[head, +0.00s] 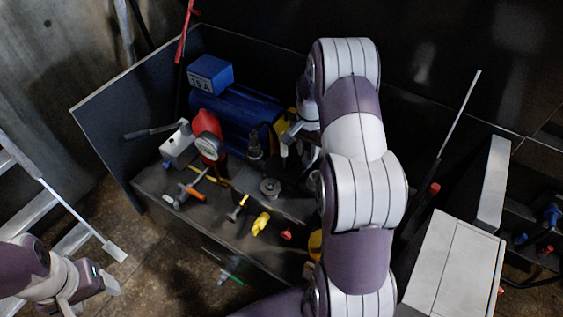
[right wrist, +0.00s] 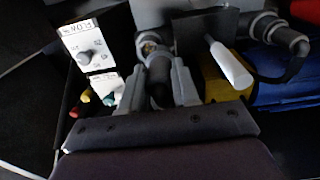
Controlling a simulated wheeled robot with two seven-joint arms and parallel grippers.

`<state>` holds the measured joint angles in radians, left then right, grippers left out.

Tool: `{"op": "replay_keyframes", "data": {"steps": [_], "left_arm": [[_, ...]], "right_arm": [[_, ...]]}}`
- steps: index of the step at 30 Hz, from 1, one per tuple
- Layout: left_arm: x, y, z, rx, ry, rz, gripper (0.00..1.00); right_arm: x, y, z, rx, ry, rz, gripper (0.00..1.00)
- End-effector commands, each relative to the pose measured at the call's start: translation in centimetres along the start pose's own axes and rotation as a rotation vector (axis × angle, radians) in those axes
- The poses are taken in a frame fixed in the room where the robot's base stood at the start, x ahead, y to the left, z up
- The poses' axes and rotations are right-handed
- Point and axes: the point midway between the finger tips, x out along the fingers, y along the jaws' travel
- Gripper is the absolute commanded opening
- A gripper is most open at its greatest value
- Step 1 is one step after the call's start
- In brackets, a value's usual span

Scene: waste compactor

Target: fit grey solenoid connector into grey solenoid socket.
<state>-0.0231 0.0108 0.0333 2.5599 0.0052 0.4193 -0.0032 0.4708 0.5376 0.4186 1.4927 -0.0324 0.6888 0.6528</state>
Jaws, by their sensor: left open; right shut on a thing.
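My right gripper (right wrist: 158,88) is shut on a dark grey piece (right wrist: 158,70), which looks like the grey solenoid connector; the fingers hide much of it. A round metal fitting (right wrist: 149,46) and grey pipework show just beyond the piece. I cannot tell whether they touch, and I cannot clearly make out the grey solenoid socket. In the head view the right gripper (head: 291,137) is beside the yellow part at the blue motor's right end, partly hidden by my right arm. My left gripper (head: 108,284) is open and empty at the lower left, away from the bench.
A blue motor (head: 232,112), a red gauge unit (head: 208,138) and hand tools crowd the bench (head: 220,212).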

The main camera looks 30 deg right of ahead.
Motion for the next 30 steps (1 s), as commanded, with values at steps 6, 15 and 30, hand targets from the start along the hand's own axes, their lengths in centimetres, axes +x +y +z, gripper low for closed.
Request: {"op": "replay_keyframes", "data": {"steps": [6, 15, 30], "left_arm": [[0.2, 0.0, 0.0, 0.0, 0.0, 0.0, 0.68], [0.2, 0.0, 0.0, 0.0, 0.0, 0.0, 0.68], [1.4, 0.0, 0.2, 0.0, 0.0, 0.0, 0.68]], "right_arm": [[-1.0, 2.3, -1.9, 0.362, -0.011, 0.021, 0.01], [-1.2, 2.6, -2.0, 0.427, -0.013, 0.027, 0.01], [1.6, 2.5, -1.9, 0.411, -0.011, 0.02, 0.01]]}}
